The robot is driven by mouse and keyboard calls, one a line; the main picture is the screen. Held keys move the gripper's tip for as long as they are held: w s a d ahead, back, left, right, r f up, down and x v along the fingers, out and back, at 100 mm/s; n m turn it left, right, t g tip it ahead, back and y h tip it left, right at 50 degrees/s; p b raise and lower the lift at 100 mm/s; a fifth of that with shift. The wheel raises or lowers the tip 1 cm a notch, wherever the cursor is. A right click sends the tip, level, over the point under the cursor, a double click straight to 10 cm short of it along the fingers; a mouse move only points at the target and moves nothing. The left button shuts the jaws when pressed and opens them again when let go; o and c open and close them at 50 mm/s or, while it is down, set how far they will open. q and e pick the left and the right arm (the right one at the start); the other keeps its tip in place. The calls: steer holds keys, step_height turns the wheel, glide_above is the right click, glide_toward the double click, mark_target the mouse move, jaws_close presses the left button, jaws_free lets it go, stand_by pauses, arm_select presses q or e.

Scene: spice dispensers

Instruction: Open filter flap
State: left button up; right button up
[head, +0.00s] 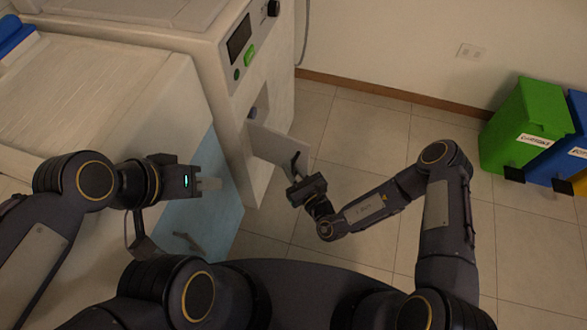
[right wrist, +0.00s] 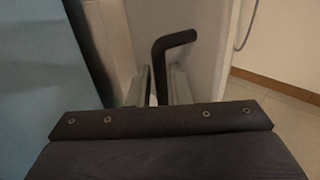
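The filter flap (head: 270,145) is a pale panel standing out at an angle from the front of the white machine (head: 241,110). A dark bent handle (head: 295,161) sits near its outer end. In the right wrist view, this L-shaped handle (right wrist: 164,62) rises between my two fingers, which look close against it on both sides. My right gripper (head: 297,176) looks shut on the handle; the exact contact is hard to see. My left gripper (head: 209,184) is left of the machine front, apart from the flap. Its finger gap cannot be made out.
A pale worktop (head: 110,95) lies at the left, with a blue panel (head: 215,215) below it. A green bin (head: 520,125) and a blue bin (head: 560,160) stand by the wall at the right. The tiled floor (head: 360,150) between machine and bins is clear.

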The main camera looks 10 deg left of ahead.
steer(key=shift+o, duration=0.5)
steer(key=shift+s+d, duration=0.1)
steer(key=shift+s+d, duration=0.25)
steer(key=p+v, duration=0.1)
steer(key=v, duration=0.6)
steer(key=shift+f, duration=0.1)
